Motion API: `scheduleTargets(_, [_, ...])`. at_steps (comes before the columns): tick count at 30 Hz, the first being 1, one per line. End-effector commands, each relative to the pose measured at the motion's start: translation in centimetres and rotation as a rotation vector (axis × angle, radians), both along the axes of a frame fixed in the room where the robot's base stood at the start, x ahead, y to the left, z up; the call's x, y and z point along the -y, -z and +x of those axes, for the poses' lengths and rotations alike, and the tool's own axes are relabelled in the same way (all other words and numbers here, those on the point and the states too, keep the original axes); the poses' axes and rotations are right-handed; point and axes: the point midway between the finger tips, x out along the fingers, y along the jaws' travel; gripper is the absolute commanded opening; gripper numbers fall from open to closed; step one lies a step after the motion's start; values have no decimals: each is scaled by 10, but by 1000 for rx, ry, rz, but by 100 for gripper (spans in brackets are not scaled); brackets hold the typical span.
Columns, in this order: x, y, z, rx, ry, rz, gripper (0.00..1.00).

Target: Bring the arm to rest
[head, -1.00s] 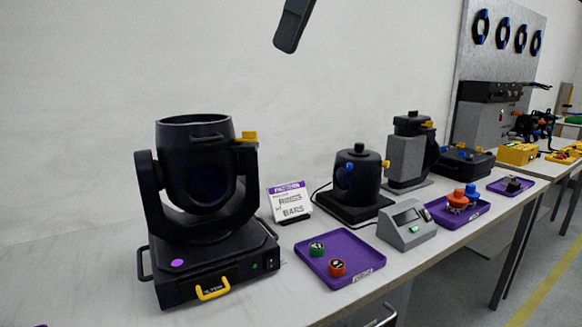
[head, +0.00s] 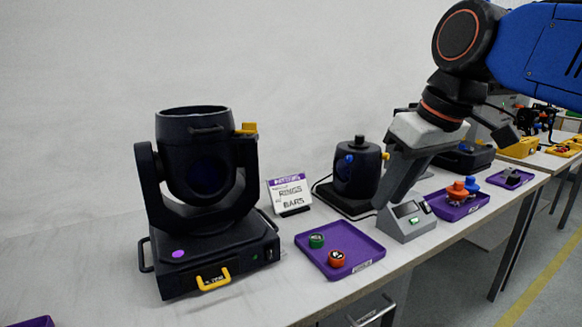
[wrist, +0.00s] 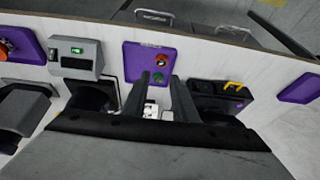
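The white sign and the purple tray show beyond the gap. Whether the fingertips touch anything is not clear; they seem to be above the bench.
A large black moving-head light (head: 195,170) stands left on the bench. The purple tray (head: 368,247) holds a green and a red knob.

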Motion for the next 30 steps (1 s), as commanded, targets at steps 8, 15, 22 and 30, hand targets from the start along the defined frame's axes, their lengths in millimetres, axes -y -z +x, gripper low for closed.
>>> scheduleTargets(8, [71,141,-41,13,308,-14,26])
scheduleTargets(15, [107,236,-78,29,488,-19,26])
scheduleTargets(22, [116,262,-89,36,535,-21,26])
scheduleTargets(30, [116,262,-89,36,535,-21,26])
